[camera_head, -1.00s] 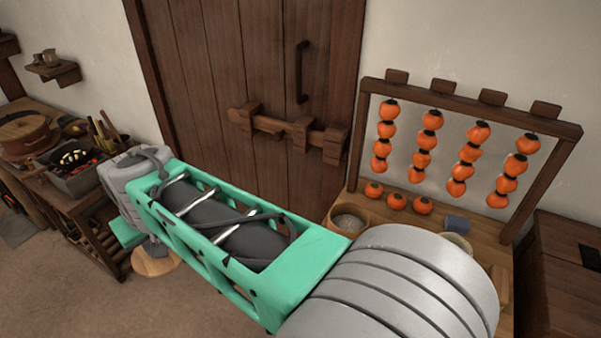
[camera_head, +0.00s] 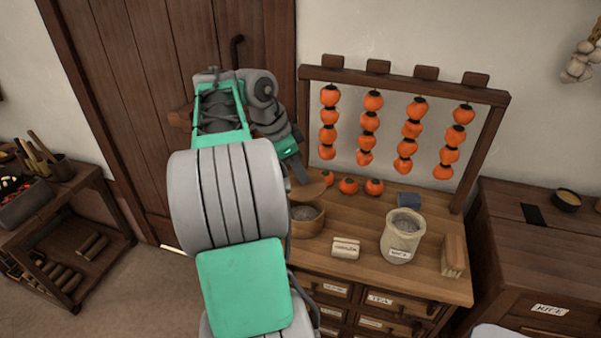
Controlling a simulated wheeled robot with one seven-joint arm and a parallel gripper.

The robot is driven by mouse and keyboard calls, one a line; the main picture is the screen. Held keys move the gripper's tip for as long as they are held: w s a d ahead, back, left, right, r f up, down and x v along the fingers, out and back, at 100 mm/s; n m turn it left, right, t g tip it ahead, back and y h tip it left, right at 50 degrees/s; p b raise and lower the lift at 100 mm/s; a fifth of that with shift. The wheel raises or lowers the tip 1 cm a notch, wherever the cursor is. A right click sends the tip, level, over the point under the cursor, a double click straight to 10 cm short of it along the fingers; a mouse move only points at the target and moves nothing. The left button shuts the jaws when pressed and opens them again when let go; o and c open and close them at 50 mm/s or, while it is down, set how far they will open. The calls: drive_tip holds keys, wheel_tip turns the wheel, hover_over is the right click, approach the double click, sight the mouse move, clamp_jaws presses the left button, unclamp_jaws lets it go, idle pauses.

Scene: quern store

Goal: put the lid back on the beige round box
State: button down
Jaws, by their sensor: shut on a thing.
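The beige round box (camera_head: 398,246) stands upright on the wooden counter, right of centre. It is open at the top, with greyish contents showing and a small label on its front. My gripper (camera_head: 299,176) is above the left part of the counter, left of the box and apart from it. It is shut on a brown wooden disc, the lid (camera_head: 314,189), which shows as a thin tilted shape above a wooden bowl. My arm hides part of the lid, and the fingertips are hard to make out.
The wooden bowl (camera_head: 306,222) stands below the lid. A pale labelled block (camera_head: 345,248), a blue block (camera_head: 409,200) and a wooden block (camera_head: 453,256) are near the box. Several orange fruits hang on a wooden rack (camera_head: 404,73) behind; a few lie on the counter.

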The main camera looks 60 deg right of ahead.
sight(296, 184)
drive_tip(key=shift+s+d+f, duration=0.1)
drive_tip(key=shift+s, duration=0.2)
wheel_tip(296, 184, down, 6)
drive_tip(key=b, duration=0.6)
drive_tip(key=shift+w+f, duration=0.1)
drive_tip(key=shift+w, duration=0.1)
idle(0.6)
drive_tip(key=shift+f, duration=0.15)
idle(1.0)
drive_tip(key=c, duration=1.2)
unclamp_jaws()
drive_tip(key=shift+c, duration=0.2)
drive_tip(key=shift+o, duration=0.4)
